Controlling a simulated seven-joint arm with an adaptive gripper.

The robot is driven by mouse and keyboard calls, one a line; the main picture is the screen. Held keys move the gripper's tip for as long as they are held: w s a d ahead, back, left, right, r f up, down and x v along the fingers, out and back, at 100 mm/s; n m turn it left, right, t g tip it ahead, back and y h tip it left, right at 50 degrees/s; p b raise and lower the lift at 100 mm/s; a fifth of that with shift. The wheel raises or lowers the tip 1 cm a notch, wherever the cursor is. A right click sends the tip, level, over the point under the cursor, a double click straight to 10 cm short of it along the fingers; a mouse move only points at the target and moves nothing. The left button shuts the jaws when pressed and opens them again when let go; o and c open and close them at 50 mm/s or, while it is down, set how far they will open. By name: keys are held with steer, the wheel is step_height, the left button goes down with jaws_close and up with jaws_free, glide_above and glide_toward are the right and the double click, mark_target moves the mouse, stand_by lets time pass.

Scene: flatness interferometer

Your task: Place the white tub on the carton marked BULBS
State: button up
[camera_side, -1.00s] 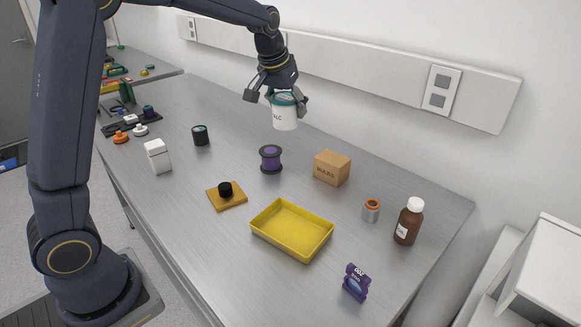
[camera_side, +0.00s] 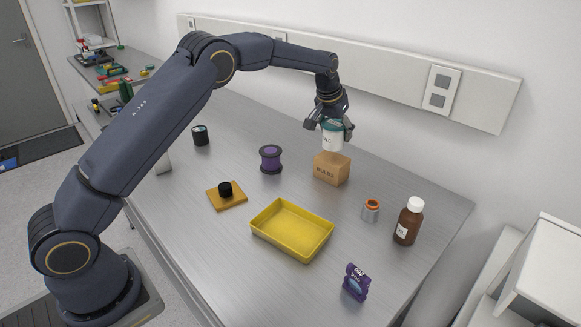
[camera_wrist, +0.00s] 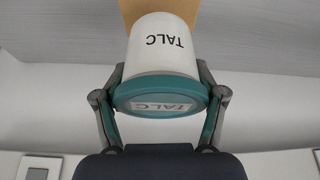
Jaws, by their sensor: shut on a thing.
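The white tub (camera_side: 332,140), with a teal lid and the word TALC, is in my gripper (camera_side: 331,124). In the wrist view the fingers of my gripper (camera_wrist: 160,98) are shut on both sides of the lid, and the tub (camera_wrist: 163,45) shows its TALC label upside down. The carton marked BULBS (camera_side: 331,170) stands on the bench directly below the tub in the side view. Part of the carton (camera_wrist: 160,7) shows beyond the tub's base in the wrist view. The tub is upright at the carton's top; I cannot tell whether they touch.
Near the carton are a purple spool (camera_side: 270,159), an orange-topped grey jar (camera_side: 370,210) and a brown bottle (camera_side: 408,222). A yellow tray (camera_side: 291,253), a black knob on an orange plate (camera_side: 239,203) and a purple packet (camera_side: 356,282) lie nearer. The wall is behind.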

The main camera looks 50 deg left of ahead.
mark_target(336, 142)
steer(key=shift+w+f, duration=0.25)
steer(key=shift+f, duration=1.55)
steer(key=shift+f, duration=0.2)
steer(key=o, duration=1.3)
